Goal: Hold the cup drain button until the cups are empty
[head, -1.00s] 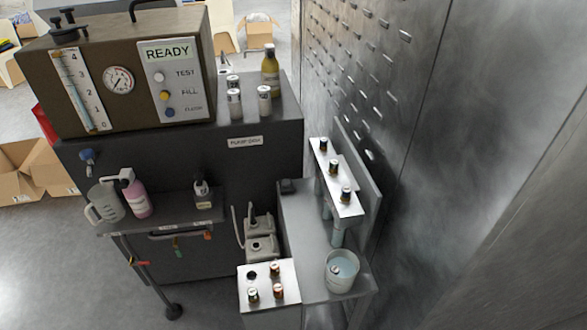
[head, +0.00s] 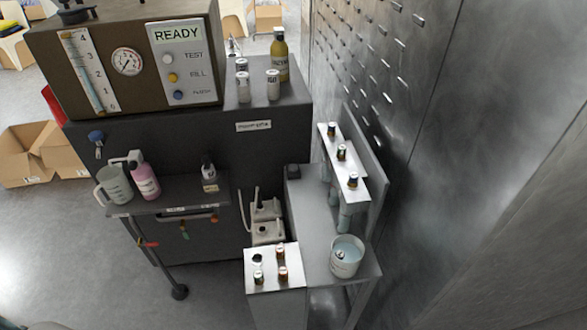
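No button labelled cup drain can be read. The control panel (head: 184,62) on the brown machine (head: 55,57) reads READY. It has a white button (head: 168,59) by TEST, a yellow button (head: 172,77) by FILL and a blue button (head: 178,94) by a blurred word. A white rack (head: 327,142) at the right holds three small capped items, with pale cylinders (head: 344,218) below it. I cannot tell whether these are the cups or how full they are. Neither gripper is in view.
A pail of pale liquid (head: 346,262) stands on the grey side bench (head: 318,235). A white-topped stand (head: 271,285) holds several small items. A jug (head: 115,186) and pink bottle (head: 145,182) sit on a shelf. A metal wall (head: 440,130) closes the right; open floor lies left.

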